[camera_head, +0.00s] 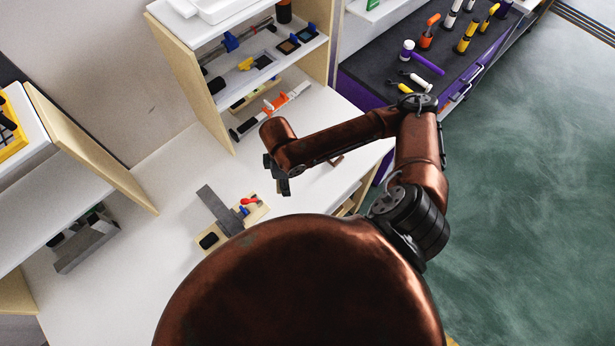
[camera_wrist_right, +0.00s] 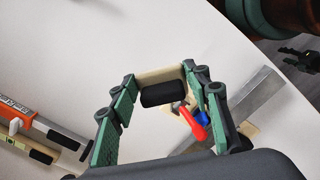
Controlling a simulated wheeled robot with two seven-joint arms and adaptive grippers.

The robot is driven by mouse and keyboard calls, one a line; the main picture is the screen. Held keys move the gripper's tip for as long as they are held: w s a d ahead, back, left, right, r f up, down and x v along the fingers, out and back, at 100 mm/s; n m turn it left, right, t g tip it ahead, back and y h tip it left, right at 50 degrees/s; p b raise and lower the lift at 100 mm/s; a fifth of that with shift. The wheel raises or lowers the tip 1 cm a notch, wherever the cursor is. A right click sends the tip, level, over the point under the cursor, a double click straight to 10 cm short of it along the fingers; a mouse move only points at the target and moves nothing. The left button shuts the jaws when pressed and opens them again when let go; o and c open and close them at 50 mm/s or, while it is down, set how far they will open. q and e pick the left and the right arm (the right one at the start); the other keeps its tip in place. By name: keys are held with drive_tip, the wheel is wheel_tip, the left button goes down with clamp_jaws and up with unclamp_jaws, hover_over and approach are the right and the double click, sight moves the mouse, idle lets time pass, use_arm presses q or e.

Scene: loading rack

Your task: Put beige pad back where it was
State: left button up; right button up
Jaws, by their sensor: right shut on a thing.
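My right gripper (camera_wrist_right: 159,76) is shut on the beige pad (camera_wrist_right: 150,74), whose pale strip spans between the green-lined fingers in the right wrist view. A black block (camera_wrist_right: 162,94) shows against the pad's near side; I cannot tell whether it is part of it. In the head view my right gripper (camera_head: 278,180) hangs over the white worktop (camera_head: 150,200), and the pad cannot be made out there.
A wooden board (camera_head: 262,212) with a red-handled clamp and a grey metal bar (camera_head: 218,208) lies near my gripper. A shelf unit (camera_head: 190,70) with tools stands behind. An orange-and-white tool (camera_head: 270,110) lies before it. A dark tool bench (camera_head: 450,60) is at upper right.

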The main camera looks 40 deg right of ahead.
drive_tip(key=s+d+r+n+p, duration=0.1)
drive_tip(key=s+r+n+p, duration=0.1)
drive_tip(key=s+n+p, duration=0.8)
use_arm(q)
wheel_tip(320, 180, up, 10)
drive_tip(key=b, duration=0.1)
use_arm(e)
drive_tip(key=n+b, duration=0.2)
drive_tip(key=b, duration=0.3)
hover_over(309, 180)
drive_tip(key=f, duration=0.9)
drive_tip(key=shift+s+a+f, duration=0.1)
drive_tip(key=shift+s+a, duration=0.2)
drive_tip(key=shift+a, duration=0.05)
drive_tip(key=shift+w+d+f+n, duration=0.2)
drive_tip(key=shift+w+f+n, duration=0.1)
drive_tip(key=shift+f, duration=0.15)
use_arm(q)
drive_tip(key=shift+w+f, duration=0.15)
drive_tip(key=shift+f, duration=1.1)
drive_tip(key=shift+w+f, duration=0.15)
drive_tip(key=shift+f, duration=1.1)
use_arm(e)
drive_tip(key=shift+d+f, duration=0.1)
drive_tip(key=shift+f, duration=1.5)
